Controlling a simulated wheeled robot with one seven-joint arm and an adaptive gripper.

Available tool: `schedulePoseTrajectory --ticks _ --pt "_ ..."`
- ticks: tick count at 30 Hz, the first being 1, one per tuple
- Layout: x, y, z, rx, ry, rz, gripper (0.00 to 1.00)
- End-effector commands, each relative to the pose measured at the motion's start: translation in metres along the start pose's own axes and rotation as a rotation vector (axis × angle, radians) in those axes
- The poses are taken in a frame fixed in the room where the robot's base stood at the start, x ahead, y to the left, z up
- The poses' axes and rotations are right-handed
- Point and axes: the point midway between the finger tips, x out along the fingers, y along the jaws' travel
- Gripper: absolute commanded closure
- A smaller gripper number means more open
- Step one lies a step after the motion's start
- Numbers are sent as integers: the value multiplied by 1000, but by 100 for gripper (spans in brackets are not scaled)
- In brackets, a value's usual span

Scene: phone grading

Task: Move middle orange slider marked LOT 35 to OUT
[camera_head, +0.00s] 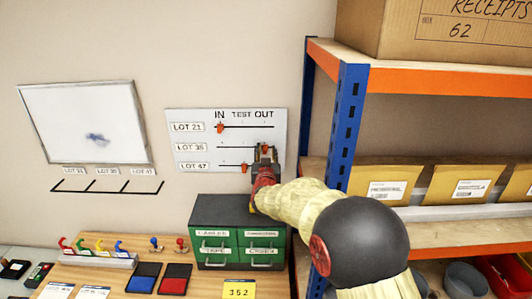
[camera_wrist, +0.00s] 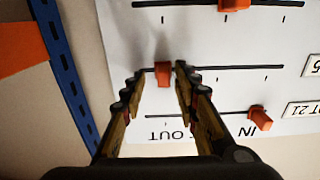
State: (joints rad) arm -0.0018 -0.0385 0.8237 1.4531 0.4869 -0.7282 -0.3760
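The white slider board (camera_head: 188,153) on the wall has three tracks under IN, TEST and OUT. The middle orange slider, LOT 35 (camera_head: 267,147), is at the right end of its track, under OUT. My gripper (camera_head: 265,156) is in front of it and hides part of it. In the wrist view, where the board is upside down, the slider (camera_wrist: 162,73) shows between my open gripper's fingertips (camera_wrist: 159,77), with gaps on both sides. The LOT 21 slider (camera_head: 220,127) is at IN. The LOT 47 slider (camera_head: 244,168) is near TEST.
A blue shelf post (camera_head: 347,120) stands close to the right of the board. A green drawer cabinet (camera_head: 237,225) is below it on the wooden bench. A whiteboard (camera_head: 87,122) hangs to the left. The wall between the two boards is bare.

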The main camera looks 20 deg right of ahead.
Motion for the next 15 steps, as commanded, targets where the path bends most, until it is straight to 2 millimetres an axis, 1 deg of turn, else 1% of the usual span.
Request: schedulePoseTrajectory --ticks 5,8,11,15 --pt "-1 0 0 0 0 -1 70" --pt "-8 -1 0 0 0 -1 70" --pt "-21 -1 -1 0 0 -2 70" --pt "-48 -1 -1 -1 0 -2 70"
